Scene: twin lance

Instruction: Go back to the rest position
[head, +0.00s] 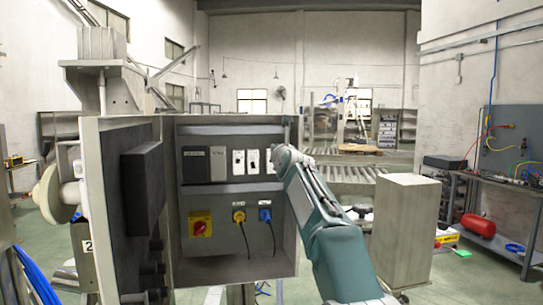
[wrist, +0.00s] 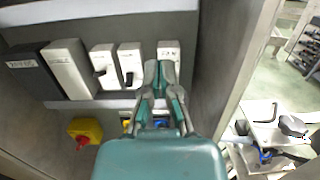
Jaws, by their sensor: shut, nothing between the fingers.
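My gripper (wrist: 159,70) is shut and empty in the wrist view, its fingertips together in front of the row of breakers near the right side of the cabinet. I cannot tell whether the tips touch a breaker. In the head view my arm reaches up to the cabinet's right edge, and the fingers cannot be made out. The open electrical cabinet (head: 225,268) holds a dark breaker (head: 196,166), a grey one (head: 220,163) and several white switches (head: 252,161). Below are a red and yellow rotary switch (head: 200,226), a yellow plug (head: 239,215) and a blue plug (head: 265,214).
The cabinet door (head: 118,215) stands open on the left. A pale box-shaped pillar (head: 405,230) stands right of my arm. A workbench (head: 490,180) with a red cylinder (head: 478,226) under it is at the far right. Floor shows between pillar and bench.

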